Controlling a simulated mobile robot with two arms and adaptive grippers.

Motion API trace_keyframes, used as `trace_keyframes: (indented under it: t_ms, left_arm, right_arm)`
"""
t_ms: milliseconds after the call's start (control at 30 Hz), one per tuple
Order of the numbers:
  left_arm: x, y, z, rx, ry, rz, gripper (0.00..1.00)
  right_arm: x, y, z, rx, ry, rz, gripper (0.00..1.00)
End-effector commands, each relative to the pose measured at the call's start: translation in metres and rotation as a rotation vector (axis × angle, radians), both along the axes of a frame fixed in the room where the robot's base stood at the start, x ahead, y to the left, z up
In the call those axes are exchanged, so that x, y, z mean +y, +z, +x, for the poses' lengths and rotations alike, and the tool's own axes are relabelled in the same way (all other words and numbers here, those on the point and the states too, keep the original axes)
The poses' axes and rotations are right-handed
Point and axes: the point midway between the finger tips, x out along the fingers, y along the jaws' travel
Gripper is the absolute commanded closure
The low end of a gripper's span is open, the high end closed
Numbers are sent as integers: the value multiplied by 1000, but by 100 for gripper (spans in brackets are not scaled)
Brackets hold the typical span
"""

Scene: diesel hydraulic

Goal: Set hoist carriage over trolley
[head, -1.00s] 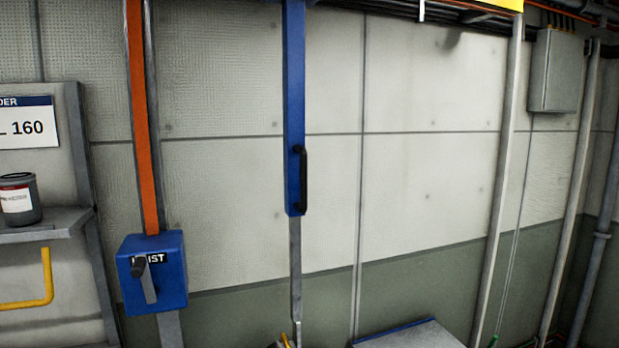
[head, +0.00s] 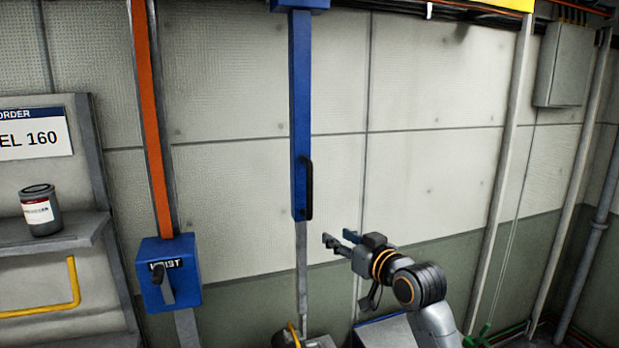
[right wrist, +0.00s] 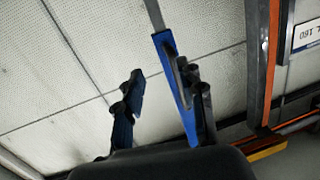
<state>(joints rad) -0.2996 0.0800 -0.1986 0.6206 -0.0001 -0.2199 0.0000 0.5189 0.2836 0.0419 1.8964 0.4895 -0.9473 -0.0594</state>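A long blue hoist bar (head: 300,115) hangs in front of the wall, with a black handle (head: 308,188) on its lower right side and a grey rod below. A blue block (head: 298,4) at its top is cut by the frame edge; it may be the hoist carriage. My right gripper (head: 339,239) is open and empty, below and right of the handle. In the right wrist view its fingers (right wrist: 163,100) are apart, and the blue bar (right wrist: 178,90) shows by the right finger. My left gripper is not in view. I cannot identify the trolley for certain.
A blue HOIST box (head: 170,272) with a black lever is on the orange-striped post (head: 153,130) at left. A shelf (head: 60,243) holds a can (head: 40,211). A grey-topped, blue-edged surface (head: 385,332) is low, behind my right arm.

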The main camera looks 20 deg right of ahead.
Motion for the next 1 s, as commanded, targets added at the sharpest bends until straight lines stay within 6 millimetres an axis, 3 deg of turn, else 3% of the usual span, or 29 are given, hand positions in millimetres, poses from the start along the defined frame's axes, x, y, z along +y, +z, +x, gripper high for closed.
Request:
trace_keyframes:
  t_ms: [33,100,200,367,800,1000]
  left_arm:
    - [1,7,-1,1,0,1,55]
    - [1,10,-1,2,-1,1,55]
    - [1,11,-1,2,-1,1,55]
    - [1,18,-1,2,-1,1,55]
    - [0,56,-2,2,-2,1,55]
    - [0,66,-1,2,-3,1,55]
  right_arm:
    - [2,34,-7,-42,11,-7,61]
    - [4,59,-16,-77,24,-12,61]
    - [7,76,-22,-102,33,-16,61]
    - [10,80,-9,-104,35,-14,61]
    - [29,81,72,-104,34,-14,61]
    - [35,79,98,-105,34,-16,61]
